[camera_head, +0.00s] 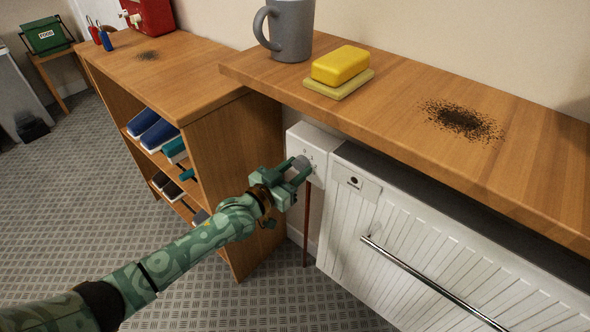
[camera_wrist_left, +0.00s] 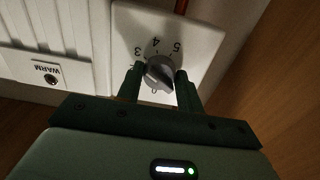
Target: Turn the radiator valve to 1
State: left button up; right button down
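The radiator valve is a white plate (camera_head: 313,146) at the left end of the white radiator (camera_head: 430,245), under the shelf. Its round grey knob (camera_wrist_left: 160,73) shows in the left wrist view, with 3, 4 and 5 readable upside down around it and a partly covered mark below. The 1 is not readable, and I cannot tell where the knob points. My left gripper (camera_head: 288,174) is at the valve, also seen in the left wrist view (camera_wrist_left: 160,82). Its fingers sit on both sides of the knob and appear to touch it. My right gripper is not in view.
A wooden shoe unit (camera_head: 235,145) stands left of the valve. A chrome rail (camera_head: 425,280) crosses the radiator.

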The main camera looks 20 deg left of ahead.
pick_arm(q)
jog(key=shift+c, duration=0.9)
